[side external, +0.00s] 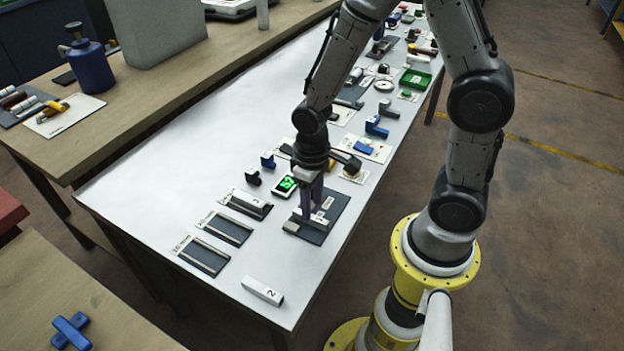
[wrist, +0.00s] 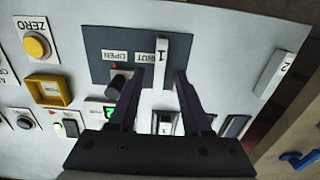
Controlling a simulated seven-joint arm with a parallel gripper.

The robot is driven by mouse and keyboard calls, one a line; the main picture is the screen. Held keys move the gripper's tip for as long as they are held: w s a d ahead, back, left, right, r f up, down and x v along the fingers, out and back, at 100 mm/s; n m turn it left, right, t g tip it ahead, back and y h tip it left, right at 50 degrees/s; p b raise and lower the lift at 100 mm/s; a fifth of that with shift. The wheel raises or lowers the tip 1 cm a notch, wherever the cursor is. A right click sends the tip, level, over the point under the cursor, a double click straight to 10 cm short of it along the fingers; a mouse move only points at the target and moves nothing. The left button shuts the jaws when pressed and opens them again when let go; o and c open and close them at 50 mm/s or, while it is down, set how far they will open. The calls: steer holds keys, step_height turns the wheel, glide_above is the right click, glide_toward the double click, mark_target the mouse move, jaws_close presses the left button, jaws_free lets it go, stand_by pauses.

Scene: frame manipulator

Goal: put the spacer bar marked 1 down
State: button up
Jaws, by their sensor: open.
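The spacer bar marked 1 (wrist: 162,50) is a white bar with a black 1 on it. In the wrist view it lies between my two fingers, over the dark plate (wrist: 100,45) lettered OPEN and SHUT. My gripper (wrist: 160,73) is open, with one finger on each side of the bar and a gap showing beside it. In the side external view my gripper (side external: 311,213) is low over the dark plate (side external: 335,212), and the fingers partly hide what is there. I cannot tell whether the bar's underside rests on the plate.
A white bar marked 2 (side external: 262,291) lies near the table's front end. Dark slotted trays (side external: 203,257) lie left of the plate. A black knob (wrist: 119,84) sits close to one finger. A green-lit display (side external: 286,185) stands behind the plate. The table's left side is bare.

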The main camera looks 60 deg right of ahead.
steer(key=s+r+t, duration=0.2)
steer(key=s+r, duration=0.3)
steer(key=r, duration=0.5)
steer(key=s+d+r+t, duration=0.1)
steer(key=s+r+t, duration=0.2)
steer(key=r, duration=0.8)
steer(key=shift+s+d+t, duration=0.2)
steer(key=shift+s+t, duration=0.1)
steer(key=shift+s, duration=0.8)
